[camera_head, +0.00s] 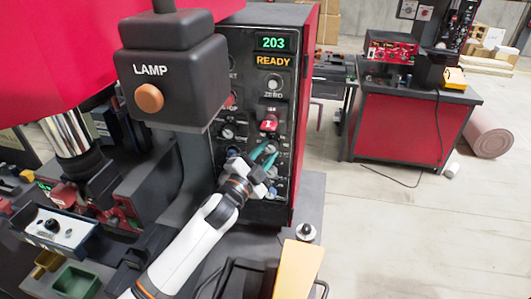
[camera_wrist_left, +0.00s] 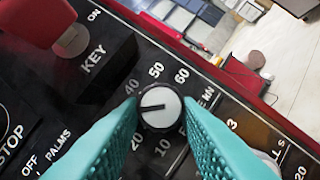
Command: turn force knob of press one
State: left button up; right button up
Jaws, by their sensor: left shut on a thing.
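The force knob (camera_wrist_left: 160,108), black with a white cap and a dark pointer line, sits on the black panel in the left wrist view. Its scale shows 10, 20, 40, 50 and 60, with "kN" partly covered. The pointer line lies roughly level across the picture. My left gripper (camera_wrist_left: 162,112) is shut on the knob, one teal finger on each side. In the head view the left gripper (camera_head: 264,154) reaches the lower part of the press panel (camera_head: 247,97), and the knob cannot be made out there. My right gripper is not in view.
The panel display (camera_head: 273,43) reads 203 and READY. A red key switch (camera_head: 269,121) is above the gripper. A black lamp box (camera_head: 172,72) with an orange button hangs left of the panel. A red workbench (camera_head: 408,127) stands behind; open floor lies at right.

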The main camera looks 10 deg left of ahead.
pick_arm(q)
jog(key=o, duration=1)
jog(key=shift+c, duration=0.2)
jog(key=b+v, duration=0.4)
jog(key=v, duration=0.8)
jog(key=shift+f, duration=0.15)
